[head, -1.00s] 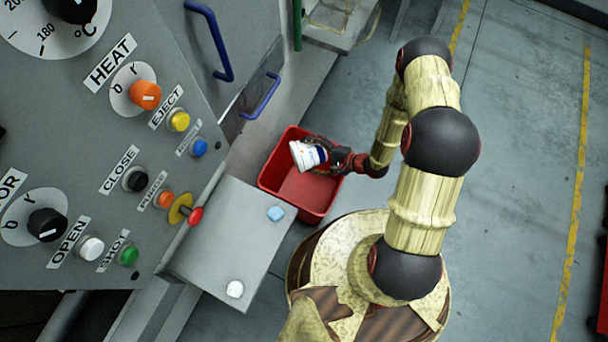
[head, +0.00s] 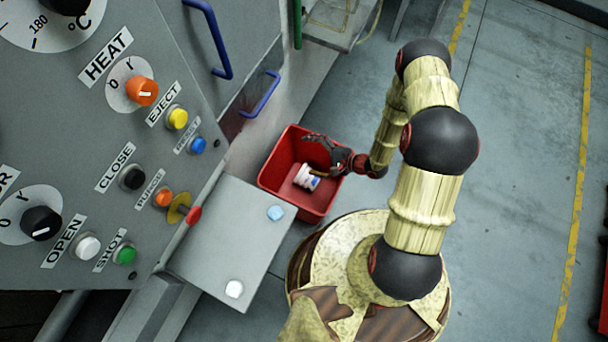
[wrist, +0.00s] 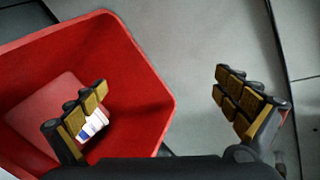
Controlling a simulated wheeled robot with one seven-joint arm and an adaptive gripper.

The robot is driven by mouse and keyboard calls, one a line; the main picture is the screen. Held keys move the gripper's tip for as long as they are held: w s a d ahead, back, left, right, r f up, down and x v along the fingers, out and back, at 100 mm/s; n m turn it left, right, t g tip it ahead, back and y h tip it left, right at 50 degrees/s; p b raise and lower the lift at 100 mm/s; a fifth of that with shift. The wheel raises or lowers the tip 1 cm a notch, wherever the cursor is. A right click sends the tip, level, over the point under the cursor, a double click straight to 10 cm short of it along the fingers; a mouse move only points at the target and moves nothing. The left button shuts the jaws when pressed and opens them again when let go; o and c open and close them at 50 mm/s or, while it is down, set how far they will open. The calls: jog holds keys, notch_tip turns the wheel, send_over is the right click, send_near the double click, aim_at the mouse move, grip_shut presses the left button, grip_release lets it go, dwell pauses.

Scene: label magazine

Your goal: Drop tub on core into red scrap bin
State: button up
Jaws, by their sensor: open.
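The red scrap bin (head: 280,180) stands on the floor beside the grey machine. The white tub (head: 304,175) with blue and red marks is down inside the bin, below my gripper (head: 325,155). The wrist view also shows the tub (wrist: 93,125) inside the bin (wrist: 150,95), partly hidden behind one finger. My gripper (wrist: 165,100) is open and empty, with its fingers wide apart. One finger is over the bin and the other shows outside its rim in that view. I cannot make out the core on the tub.
The control panel (head: 140,180) with knobs and buttons fills the left. A grey box (head: 225,240) with a blue and a white button is next to the bin. A grey table (head: 335,20) stands behind. The floor (head: 520,150) to the right is clear.

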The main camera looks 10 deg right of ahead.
jog(key=v, duration=1.2)
dwell(0.4)
